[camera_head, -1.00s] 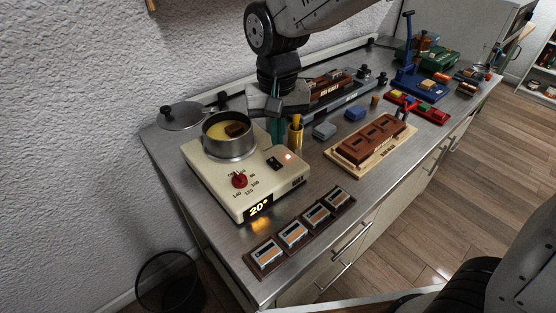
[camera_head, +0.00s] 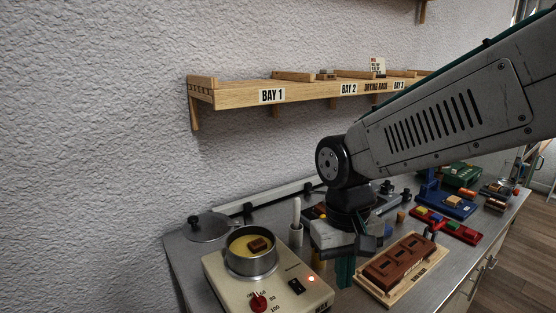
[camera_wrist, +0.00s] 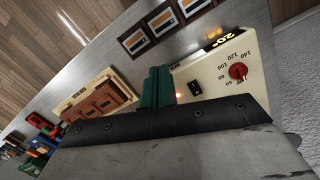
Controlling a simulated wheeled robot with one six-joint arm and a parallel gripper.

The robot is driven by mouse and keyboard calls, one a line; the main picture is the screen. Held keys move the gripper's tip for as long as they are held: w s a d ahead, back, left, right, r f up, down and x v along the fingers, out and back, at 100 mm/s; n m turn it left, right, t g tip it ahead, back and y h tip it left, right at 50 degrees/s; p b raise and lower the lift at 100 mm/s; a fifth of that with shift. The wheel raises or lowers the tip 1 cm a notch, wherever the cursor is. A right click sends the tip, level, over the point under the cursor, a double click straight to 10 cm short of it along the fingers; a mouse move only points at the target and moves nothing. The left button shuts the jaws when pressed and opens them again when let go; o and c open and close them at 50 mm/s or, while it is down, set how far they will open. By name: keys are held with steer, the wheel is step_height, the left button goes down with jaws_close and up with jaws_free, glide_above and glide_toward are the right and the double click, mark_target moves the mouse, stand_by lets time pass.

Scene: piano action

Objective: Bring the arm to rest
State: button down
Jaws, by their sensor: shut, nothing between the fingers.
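My gripper (camera_head: 345,272) points down above the metal bench, between the cream heater and the wooden board with brown blocks. Its teal fingers are together with nothing between them. They also show in the wrist view (camera_wrist: 157,88), close together beside the heater. My grey arm reaches in from the right and bends down at the wrist. It hides part of the bench behind it.
A cream heater (camera_head: 222,282) with a lit red lamp carries a metal pot (camera_head: 250,265) with yellow contents and a brown block. The brown-block board (camera_head: 405,272) lies right of my gripper. A wooden wall shelf (camera_head: 240,97) with labelled bays runs above the bench.

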steer(key=s+d+r+m+t, duration=0.1)
steer(key=s+d+r, duration=0.1)
steer(key=s+d, duration=0.4)
steer(key=s+d+r+m+t, duration=0.1)
steer(key=s+d+r, duration=0.2)
steer(key=s+d, duration=0.4)
steer(key=shift+d+m+y, duration=0.3)
steer(key=shift+d+m, duration=0.1)
steer(key=shift+d, duration=0.55)
stand_by(0.4)
